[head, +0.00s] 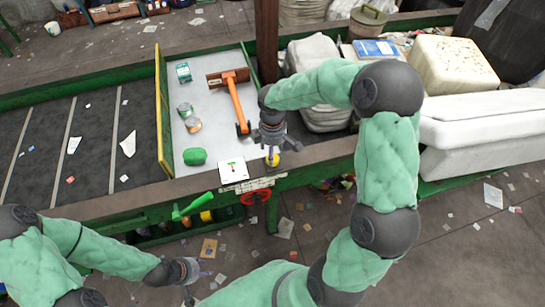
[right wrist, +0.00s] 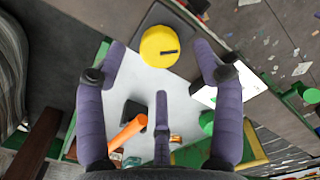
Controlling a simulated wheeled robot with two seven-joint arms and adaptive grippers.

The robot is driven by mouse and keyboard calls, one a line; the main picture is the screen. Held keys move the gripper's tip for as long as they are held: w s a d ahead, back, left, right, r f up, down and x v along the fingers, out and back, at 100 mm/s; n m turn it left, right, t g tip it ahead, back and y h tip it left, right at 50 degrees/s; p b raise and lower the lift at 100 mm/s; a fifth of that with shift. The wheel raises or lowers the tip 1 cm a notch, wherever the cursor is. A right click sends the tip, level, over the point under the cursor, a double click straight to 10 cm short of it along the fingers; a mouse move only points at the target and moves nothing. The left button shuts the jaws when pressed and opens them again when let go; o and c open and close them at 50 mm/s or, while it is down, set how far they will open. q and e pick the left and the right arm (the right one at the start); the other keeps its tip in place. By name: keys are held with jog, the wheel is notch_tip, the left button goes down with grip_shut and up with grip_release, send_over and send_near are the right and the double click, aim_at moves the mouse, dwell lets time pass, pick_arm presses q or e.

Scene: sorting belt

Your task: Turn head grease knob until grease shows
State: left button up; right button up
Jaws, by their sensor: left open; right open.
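The yellow grease knob (right wrist: 160,46) has a dark mark on its top and sits on a dark grey base (right wrist: 183,22). In the head view the knob (head: 272,160) shows at the belt's near edge. My right gripper (right wrist: 160,68) is open, its fingers spread on either side of the knob with a third finger below it in the picture. I cannot tell whether any finger touches the knob. No grease is discernible around it. My left gripper (head: 190,271) is open and empty, low over the floor side, well away from the knob.
A white card (head: 233,170) with a small picture lies left of the knob, with a red wheel (head: 255,197) below. An orange-handled hammer (head: 236,100), cans (head: 189,116) and a green lump (head: 194,156) lie on the pale plate. A green lever (head: 190,207) sticks out at the front.

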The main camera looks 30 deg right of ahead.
jog(key=shift+f, duration=1.9)
jog(key=shift+c, duration=0.3)
jog(key=c, duration=1.1)
